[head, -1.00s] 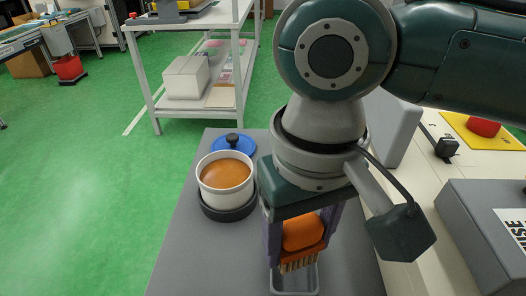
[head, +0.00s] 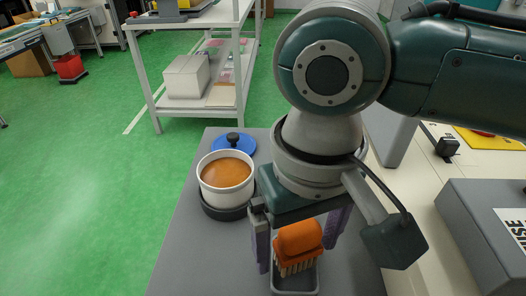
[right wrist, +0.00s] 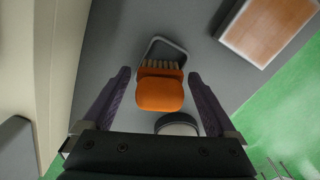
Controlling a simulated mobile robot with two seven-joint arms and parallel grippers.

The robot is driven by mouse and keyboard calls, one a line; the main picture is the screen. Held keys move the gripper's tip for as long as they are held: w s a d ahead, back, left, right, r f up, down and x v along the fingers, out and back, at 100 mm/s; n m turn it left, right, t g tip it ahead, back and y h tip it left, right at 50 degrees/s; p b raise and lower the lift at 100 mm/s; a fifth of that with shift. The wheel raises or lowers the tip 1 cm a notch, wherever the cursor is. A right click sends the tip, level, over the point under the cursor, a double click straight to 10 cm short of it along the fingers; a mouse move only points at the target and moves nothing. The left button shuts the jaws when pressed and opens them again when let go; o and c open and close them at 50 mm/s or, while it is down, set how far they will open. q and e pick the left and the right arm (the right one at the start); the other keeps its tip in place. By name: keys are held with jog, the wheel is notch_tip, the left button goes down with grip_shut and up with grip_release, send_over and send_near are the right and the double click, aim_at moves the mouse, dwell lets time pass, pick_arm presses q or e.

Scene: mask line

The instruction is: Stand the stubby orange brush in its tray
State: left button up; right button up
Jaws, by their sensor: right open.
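The stubby orange brush (head: 299,238) is bristles down, its pale bristles at the small grey tray (head: 294,291). The bristle ends are partly out of sight, so I cannot tell exactly how they rest. My right gripper (head: 299,250) is open, one finger on each side of the brush, with a gap visible. In the right wrist view the brush (right wrist: 160,94) lies between the spread fingers, apart from both, with its bristles over the tray (right wrist: 168,41). My left gripper is not in view.
A white pot with orange-brown contents (head: 226,173) stands on a dark base left of the gripper, with a blue lid (head: 233,144) behind it. A grey box (head: 485,225) stands at the right. The grey table's (head: 185,265) front left is clear.

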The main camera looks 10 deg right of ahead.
aim_at(301, 228)
notch_tip(301, 228, up, 12)
jog(key=p, duration=0.3)
jog(key=shift+r, duration=0.5)
